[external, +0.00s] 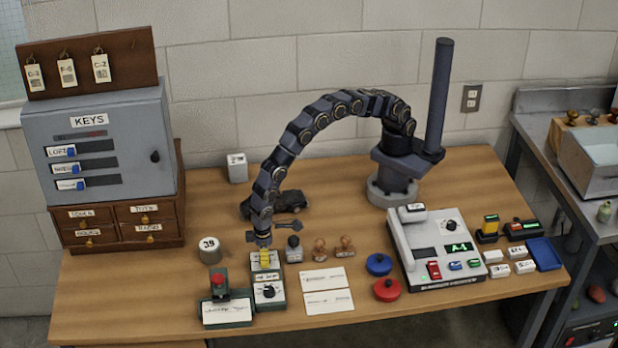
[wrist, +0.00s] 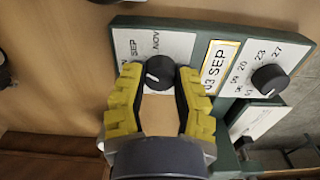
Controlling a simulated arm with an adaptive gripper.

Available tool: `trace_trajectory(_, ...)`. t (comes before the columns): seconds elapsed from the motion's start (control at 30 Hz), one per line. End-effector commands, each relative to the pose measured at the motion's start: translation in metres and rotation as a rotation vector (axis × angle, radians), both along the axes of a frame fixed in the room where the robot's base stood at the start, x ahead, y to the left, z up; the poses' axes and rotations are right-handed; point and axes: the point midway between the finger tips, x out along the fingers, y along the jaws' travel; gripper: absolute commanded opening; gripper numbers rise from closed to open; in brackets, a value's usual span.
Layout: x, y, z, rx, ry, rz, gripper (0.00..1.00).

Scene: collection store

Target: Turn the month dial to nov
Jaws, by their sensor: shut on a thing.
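The month dial (wrist: 160,72) is a black round knob with a white mark, on a white plate with SEP (wrist: 134,46) and NOV (wrist: 155,41) printed beside it. My gripper (wrist: 160,84) has its yellow fingertips closed on either side of this knob. The date window (wrist: 215,66) reads 03 SEP. A second black knob, the day dial (wrist: 269,79), has numbers around it and stands free of my fingers. In the external view my gripper (external: 264,257) points down over the rear part of the date device (external: 268,303), and it hides the month dial there.
A device with a red knob (external: 219,280) stands just left of the date device. A round white-faced item (external: 210,248) stands to the left.

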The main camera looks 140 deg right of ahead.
Motion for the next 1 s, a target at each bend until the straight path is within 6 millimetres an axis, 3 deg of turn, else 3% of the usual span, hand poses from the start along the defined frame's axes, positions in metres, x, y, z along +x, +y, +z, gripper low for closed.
trace_trajectory(0.5,-0.0018,0.0016,-0.0023,0.001,0.007,-0.446,0.00)
trace_trajectory(1.0,-0.0017,0.0011,-0.0019,0.001,0.005,-0.560,0.00)
